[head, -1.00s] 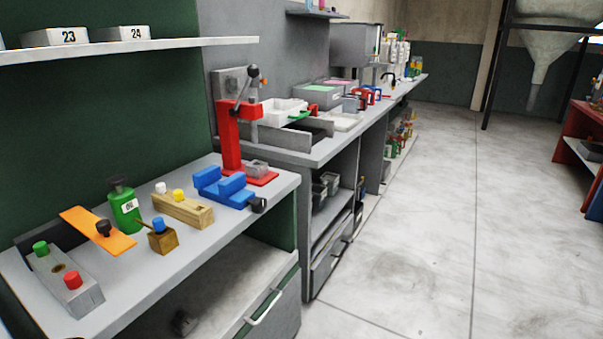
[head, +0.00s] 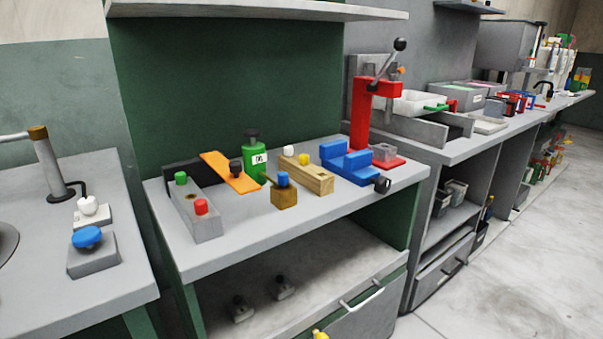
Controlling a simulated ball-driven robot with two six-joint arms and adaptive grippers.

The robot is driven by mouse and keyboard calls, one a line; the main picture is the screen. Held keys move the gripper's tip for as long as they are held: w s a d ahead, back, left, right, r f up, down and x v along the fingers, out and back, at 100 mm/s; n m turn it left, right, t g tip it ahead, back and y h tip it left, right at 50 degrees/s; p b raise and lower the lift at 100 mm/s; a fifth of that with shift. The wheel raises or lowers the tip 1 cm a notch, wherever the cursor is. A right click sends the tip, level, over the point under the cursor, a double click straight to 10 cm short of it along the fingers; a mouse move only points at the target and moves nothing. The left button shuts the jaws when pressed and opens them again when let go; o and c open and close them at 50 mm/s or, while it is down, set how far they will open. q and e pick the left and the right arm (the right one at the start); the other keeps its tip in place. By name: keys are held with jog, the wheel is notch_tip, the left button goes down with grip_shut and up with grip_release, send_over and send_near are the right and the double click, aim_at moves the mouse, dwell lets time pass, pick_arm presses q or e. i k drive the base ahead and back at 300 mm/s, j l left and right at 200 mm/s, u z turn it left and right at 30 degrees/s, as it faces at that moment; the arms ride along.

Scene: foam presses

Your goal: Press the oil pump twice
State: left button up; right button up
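On the green-backed bench, a small brass-coloured block (head: 284,198) carries a blue push knob (head: 283,179) and a thin spout pointing up-left; it may be the oil pump. Just behind it and to its left stands a green bottle (head: 252,164) with a dark pump-like top and a white label. The frames do not settle which of the two is the oil pump. Both stand upright. Neither of my grippers shows in the head view.
Around them are an orange plate (head: 231,174), a grey block with green and red buttons (head: 205,222), a wooden block (head: 306,174), a blue vise (head: 347,163) and a red lever press (head: 364,115). The bench's front strip (head: 300,225) is clear.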

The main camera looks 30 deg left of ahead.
aim_at(253, 133)
jog(key=u, duration=1.25)
